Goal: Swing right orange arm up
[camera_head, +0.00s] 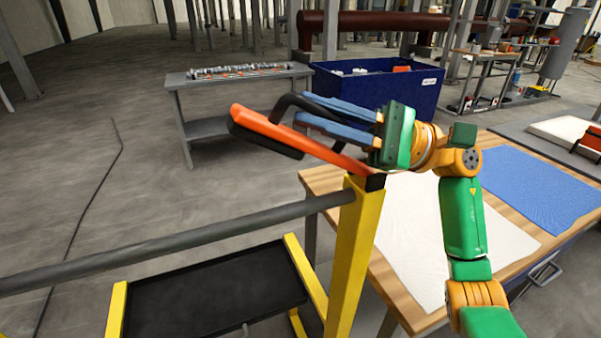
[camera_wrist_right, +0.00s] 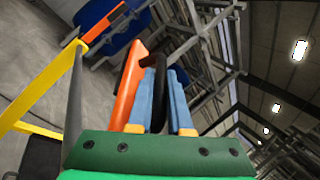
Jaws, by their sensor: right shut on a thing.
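Another orange arm (camera_wrist_right: 103,22) shows at the bar's far end. My left gripper is not in view.
A grey bar (camera_head: 190,238) runs left from the yellow post above a black tray (camera_head: 215,295). A wooden table (camera_head: 400,298) with white and blue cloths stands right. A grey bench (camera_head: 200,127) and a blue bin (camera_head: 420,88) stand behind.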

